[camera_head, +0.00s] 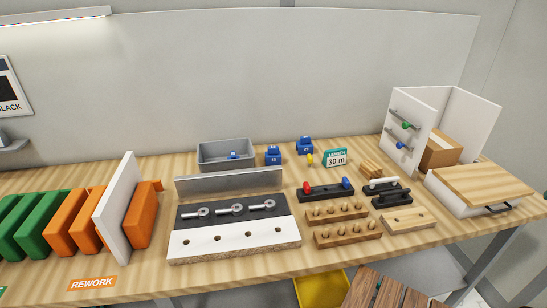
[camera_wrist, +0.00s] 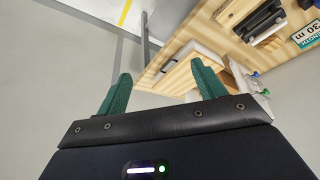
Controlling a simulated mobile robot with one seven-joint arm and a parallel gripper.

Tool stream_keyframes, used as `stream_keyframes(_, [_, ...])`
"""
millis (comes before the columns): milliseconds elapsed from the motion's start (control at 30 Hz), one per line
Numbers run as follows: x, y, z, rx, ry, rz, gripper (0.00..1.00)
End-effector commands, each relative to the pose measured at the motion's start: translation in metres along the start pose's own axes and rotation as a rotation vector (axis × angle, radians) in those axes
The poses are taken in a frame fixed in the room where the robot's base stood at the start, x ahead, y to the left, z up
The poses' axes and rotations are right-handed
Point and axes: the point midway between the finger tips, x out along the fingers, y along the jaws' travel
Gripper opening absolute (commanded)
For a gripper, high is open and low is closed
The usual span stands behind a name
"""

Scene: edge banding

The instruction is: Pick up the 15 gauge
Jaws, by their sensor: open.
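Two blue gauge blocks with small white markings stand at the back of the bench, one at the left (camera_head: 273,155) and one at the right (camera_head: 305,145). The markings are too small to read surely, so I cannot tell which is the 15 gauge. Another small blue piece (camera_head: 234,155) shows inside the grey bin (camera_head: 212,164). My gripper (camera_wrist: 160,70) shows in the wrist view with its green fingers spread and nothing between them. It is near the bench's right end, away from the blue blocks. The head view does not show my gripper.
A length sign reading 30 m (camera_head: 336,158) and a yellow piece (camera_head: 310,160) stand beside the blocks. In front are a metal fence (camera_head: 230,182), wooden peg racks (camera_head: 348,235) and black holders (camera_head: 325,191). A wood-lidded white box (camera_head: 485,185) occupies the right end.

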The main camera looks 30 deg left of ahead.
Motion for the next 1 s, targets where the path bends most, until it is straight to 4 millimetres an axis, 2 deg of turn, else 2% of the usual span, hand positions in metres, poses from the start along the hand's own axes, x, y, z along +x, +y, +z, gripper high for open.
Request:
stream_keyframes(167, [-0.008, -0.018, -0.04, -0.039, -0.023, -0.021, 0.69])
stream_keyframes(467, [-0.016, -0.074, -0.129, -0.122, -0.076, -0.063, 0.69])
stream_keyframes(767, [-0.009, -0.156, -0.204, -0.206, -0.126, -0.098, 0.69])
stream_keyframes(1000, [0.007, -0.236, -0.251, -0.275, -0.166, -0.12, 0.69])
